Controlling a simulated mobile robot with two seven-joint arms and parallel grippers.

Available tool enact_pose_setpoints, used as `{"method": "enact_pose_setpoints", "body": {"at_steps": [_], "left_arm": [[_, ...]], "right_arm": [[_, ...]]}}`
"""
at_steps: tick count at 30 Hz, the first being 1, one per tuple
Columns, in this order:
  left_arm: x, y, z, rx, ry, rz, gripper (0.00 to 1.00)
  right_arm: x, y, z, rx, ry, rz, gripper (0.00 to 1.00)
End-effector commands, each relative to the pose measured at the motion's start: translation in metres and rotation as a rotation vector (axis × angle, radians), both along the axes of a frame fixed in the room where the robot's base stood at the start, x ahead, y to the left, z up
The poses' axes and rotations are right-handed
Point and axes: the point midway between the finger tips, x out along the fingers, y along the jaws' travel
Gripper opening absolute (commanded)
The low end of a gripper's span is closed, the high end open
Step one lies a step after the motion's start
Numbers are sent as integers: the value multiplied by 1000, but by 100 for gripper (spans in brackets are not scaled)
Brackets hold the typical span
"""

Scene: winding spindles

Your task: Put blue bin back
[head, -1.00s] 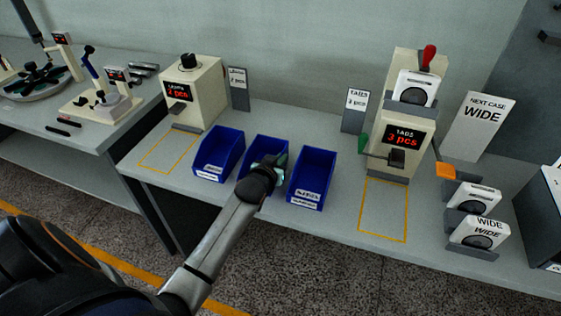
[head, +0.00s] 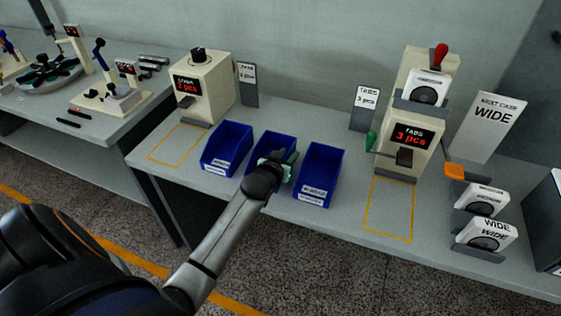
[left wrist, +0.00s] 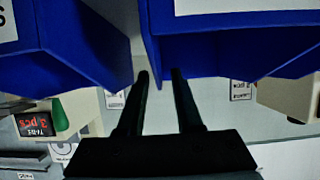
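Three blue bins stand side by side on the bench: a left bin (head: 227,143), a middle bin (head: 272,141) and a right bin (head: 321,170). Each has a white front label, too small to read surely. My left gripper (head: 283,161) is at the front of the middle bin and hides its label. In the left wrist view my left gripper's two dark fingers (left wrist: 160,72) are apart, by the near corner of the middle bin (left wrist: 225,55); the right bin (left wrist: 60,50) is across a narrow gap. I cannot tell whether the fingers touch the bin. My right gripper is not in view.
Empty yellow outlines lie in front of the left machine (head: 205,90) and the right machine reading "TABS 3 pcs" (head: 408,140). Sign cards stand behind the bins. White cases (head: 485,235) sit in holders at right. A second bench (head: 60,140) stands at left.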

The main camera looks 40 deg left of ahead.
Motion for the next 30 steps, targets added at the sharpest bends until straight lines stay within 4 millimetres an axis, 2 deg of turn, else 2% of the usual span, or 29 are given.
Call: {"method": "enact_pose_setpoints", "body": {"at_steps": [15, 23, 26, 29, 30], "left_arm": [[-80, -19, 33, -1, 2, 1, 34], [-103, -25, 41, 1, 5, -3, 34], [-116, -41, 19, 3, 47, -51, 34], [-146, -74, -27, 2, 131, -155, 34], [-163, -90, -48, 0, 170, -203, 34]], "right_arm": [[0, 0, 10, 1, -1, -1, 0], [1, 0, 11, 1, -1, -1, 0], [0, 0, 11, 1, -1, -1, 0], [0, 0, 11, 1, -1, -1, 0], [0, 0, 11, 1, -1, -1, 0]]}}
